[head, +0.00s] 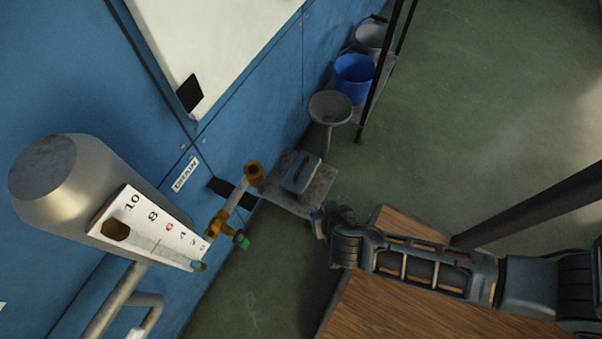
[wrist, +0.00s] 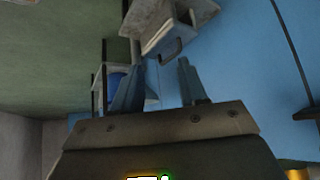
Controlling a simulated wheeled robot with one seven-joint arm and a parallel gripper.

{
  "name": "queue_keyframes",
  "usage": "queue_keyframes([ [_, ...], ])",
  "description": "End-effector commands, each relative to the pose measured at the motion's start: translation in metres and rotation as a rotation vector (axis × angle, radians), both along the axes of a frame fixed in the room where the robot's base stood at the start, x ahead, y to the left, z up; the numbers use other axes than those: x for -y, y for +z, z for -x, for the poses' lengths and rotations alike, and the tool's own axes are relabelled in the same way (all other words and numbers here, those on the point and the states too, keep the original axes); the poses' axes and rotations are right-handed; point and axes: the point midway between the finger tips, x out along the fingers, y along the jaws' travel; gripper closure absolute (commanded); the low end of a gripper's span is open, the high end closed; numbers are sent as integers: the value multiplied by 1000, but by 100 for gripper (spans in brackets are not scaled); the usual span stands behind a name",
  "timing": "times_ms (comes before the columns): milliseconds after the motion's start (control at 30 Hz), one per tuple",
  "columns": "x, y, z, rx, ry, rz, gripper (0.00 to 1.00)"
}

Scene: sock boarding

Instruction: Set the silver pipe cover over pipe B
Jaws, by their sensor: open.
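A grey block-like piece with a raised handle (head: 300,172), possibly the silver pipe cover, sits on a small grey stand by the blue wall. In the wrist view the handled piece (wrist: 166,37) is beyond the fingertips. My gripper (head: 320,219) is just below and right of the stand in the head view. In the wrist view my gripper (wrist: 160,72) has its fingers apart with nothing between them. A brass-coloured pipe (head: 236,194) with an open round end stands left of the stand. No letter B is readable, so I cannot tell which pipe is pipe B.
A silver cylinder (head: 70,185) with a numbered scale (head: 150,228) is at the left. A "DRAIN" label (head: 185,174) is on the wall. A grey bowl-topped stand (head: 330,107) and a blue bucket (head: 354,76) are beyond. A wooden top (head: 410,305) lies below my arm.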

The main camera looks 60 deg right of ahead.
Motion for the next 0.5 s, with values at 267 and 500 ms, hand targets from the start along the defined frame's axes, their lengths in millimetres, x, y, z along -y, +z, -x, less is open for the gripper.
queue_keyframes([
  [267, 40, -98, -83, 134, -467, 229, 58],
  [500, 51, -101, -125, 324, -699, 378, 58],
])
